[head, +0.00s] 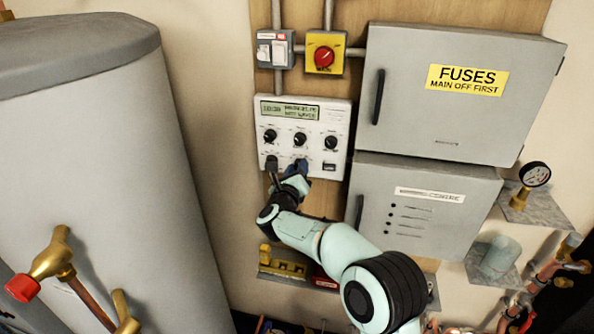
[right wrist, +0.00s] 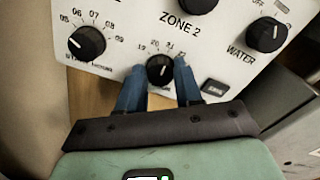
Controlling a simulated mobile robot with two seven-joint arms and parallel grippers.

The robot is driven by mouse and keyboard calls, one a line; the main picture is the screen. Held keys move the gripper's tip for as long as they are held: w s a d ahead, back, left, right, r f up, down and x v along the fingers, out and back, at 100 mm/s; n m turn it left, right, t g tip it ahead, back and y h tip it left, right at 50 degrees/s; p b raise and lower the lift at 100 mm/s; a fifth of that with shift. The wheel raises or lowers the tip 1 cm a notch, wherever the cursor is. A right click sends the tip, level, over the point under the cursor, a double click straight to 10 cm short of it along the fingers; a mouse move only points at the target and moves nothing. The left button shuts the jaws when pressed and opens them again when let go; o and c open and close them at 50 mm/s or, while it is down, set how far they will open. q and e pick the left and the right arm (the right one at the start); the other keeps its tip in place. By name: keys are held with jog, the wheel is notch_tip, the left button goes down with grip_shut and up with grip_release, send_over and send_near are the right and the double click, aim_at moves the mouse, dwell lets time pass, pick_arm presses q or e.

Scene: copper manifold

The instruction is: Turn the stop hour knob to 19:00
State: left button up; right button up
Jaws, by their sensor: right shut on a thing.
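The white control panel (head: 262,152) hangs on the wall with a small display (head: 289,111) at its top. The stop hour knob (right wrist: 160,69) is the black dial in the middle of the lower row, with a scale from 19 to about 22 showing over it. My right gripper (head: 300,168) is shut on this knob; in the right wrist view its two blue fingers (right wrist: 159,78) stand on either side of it. The knob's exact pointer direction is too small to tell surely. In the head view the fingers mostly hide the knob. My left gripper is not in view.
The start hour knob (right wrist: 86,41) sits just left, the ZONE 2 knob (right wrist: 198,4) above and the WATER knob (right wrist: 265,34) upper right. A dark button (right wrist: 214,87) is close to the right finger. Grey fuse cabinets (head: 400,100) stand right, a large tank (head: 90,140) left.

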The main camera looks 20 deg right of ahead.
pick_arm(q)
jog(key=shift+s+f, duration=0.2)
pick_arm(e)
jog(key=shift+n, duration=5.5)
jog(key=o, duration=1)
jog(key=shift+w, duration=0.1)
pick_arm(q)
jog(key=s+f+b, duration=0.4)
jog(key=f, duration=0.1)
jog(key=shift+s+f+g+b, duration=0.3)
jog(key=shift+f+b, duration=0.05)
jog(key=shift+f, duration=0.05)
pick_arm(e)
jog(key=v, duration=1.3)
jog(key=shift+s+a, duration=0.2)
